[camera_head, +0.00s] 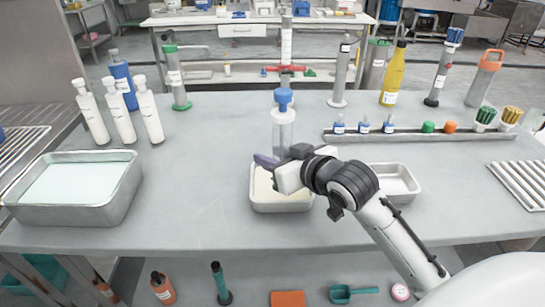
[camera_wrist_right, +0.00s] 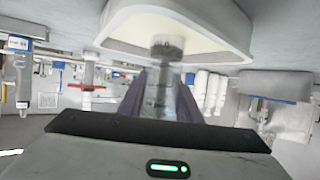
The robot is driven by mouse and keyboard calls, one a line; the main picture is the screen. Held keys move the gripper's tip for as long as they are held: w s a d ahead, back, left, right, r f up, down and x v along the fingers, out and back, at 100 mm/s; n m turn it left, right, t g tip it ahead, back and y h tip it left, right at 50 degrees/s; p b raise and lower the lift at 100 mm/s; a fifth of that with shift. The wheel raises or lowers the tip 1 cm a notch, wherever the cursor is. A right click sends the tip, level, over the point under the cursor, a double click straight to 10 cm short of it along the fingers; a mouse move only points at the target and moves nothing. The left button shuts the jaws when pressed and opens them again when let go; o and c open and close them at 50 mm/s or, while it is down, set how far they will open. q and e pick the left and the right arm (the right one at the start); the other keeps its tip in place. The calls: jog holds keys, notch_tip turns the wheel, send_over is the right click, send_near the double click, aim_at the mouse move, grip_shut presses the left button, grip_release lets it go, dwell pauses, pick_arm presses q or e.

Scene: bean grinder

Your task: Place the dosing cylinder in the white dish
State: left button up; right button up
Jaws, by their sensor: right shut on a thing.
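The dosing cylinder (camera_head: 283,130), clear with a blue top, stands upright in my right gripper (camera_head: 277,163) in the head view. In the right wrist view, which looks upside down, the clear cylinder (camera_wrist_right: 160,88) sits between the two dark purple fingers of the right gripper (camera_wrist_right: 160,100). The white dish (camera_head: 281,207), pale inside with a metallic outer wall, lies under the gripper; it also fills the top of the wrist view (camera_wrist_right: 120,22). The cylinder's grey lower end overlaps the dish there; I cannot tell if it touches. My left gripper is out of view.
A large metal tray (camera_head: 75,213) is at left, near white bottles (camera_head: 120,115). A smaller metal tray (camera_head: 398,196) is right of the dish, partly behind my right arm. A rack (camera_head: 430,136) of small items runs along the right. The table's left-middle is clear.

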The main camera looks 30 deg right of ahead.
jog(key=o, duration=1.2)
jog(key=shift+f, duration=0.1)
